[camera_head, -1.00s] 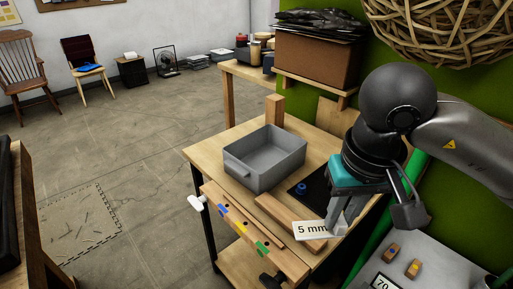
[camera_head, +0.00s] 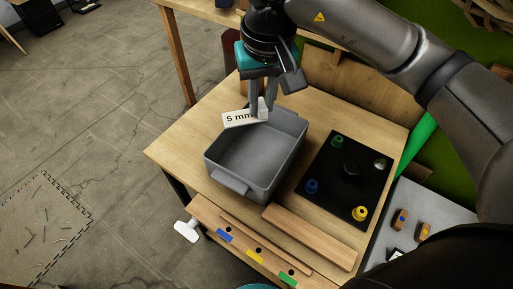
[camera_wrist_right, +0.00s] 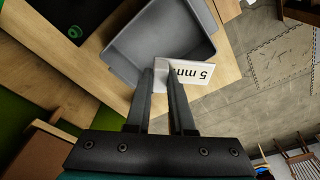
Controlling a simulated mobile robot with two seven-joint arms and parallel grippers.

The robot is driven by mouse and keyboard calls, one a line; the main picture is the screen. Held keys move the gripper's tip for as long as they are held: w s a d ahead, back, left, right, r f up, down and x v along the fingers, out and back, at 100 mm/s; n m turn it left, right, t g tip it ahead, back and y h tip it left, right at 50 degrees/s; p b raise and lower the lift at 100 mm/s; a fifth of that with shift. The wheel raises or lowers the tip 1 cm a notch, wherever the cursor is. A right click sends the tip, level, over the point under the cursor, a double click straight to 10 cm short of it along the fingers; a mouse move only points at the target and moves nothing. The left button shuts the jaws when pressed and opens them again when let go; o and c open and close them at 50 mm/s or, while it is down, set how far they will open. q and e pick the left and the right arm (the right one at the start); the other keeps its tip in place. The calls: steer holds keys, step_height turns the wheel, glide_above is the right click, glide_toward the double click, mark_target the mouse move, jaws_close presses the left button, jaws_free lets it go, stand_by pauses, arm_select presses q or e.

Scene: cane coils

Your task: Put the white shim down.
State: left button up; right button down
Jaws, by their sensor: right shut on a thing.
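The white shim (camera_head: 240,118), marked "5 mm", is held by my right gripper (camera_head: 261,114). It is over the far left edge of the grey bin (camera_head: 215,172), which stands on the wooden table. In the right wrist view the shim (camera_wrist_right: 188,73) sits between the fingertips of my right gripper (camera_wrist_right: 168,78), with the bin (camera_wrist_right: 128,52) behind it. I cannot tell the exact height of the shim over the bin. My left gripper is not in view.
A black board (camera_head: 349,181) with coloured pegs lies right of the bin. A wooden bar (camera_head: 310,236) lies in front. Bare table (camera_head: 190,140) shows left of the bin.

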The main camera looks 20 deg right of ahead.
glide_above(260, 168)
steer(key=f, duration=1)
steer(key=f+b, duration=0.1)
steer(key=f, duration=0.4)
steer(key=shift+s, duration=0.35)
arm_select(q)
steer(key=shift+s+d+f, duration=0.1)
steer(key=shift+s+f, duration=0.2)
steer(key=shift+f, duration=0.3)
arm_select(e)
steer(key=shift+w+f, duration=0.1)
steer(key=shift+f, duration=2.2)
steer(key=shift+f+b, duration=0.2)
steer(key=shift+b, duration=0.2)
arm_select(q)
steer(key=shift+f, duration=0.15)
arm_select(e)
steer(key=c, duration=0.8)
jaws_free()
steer(key=shift+r, duration=0.15)
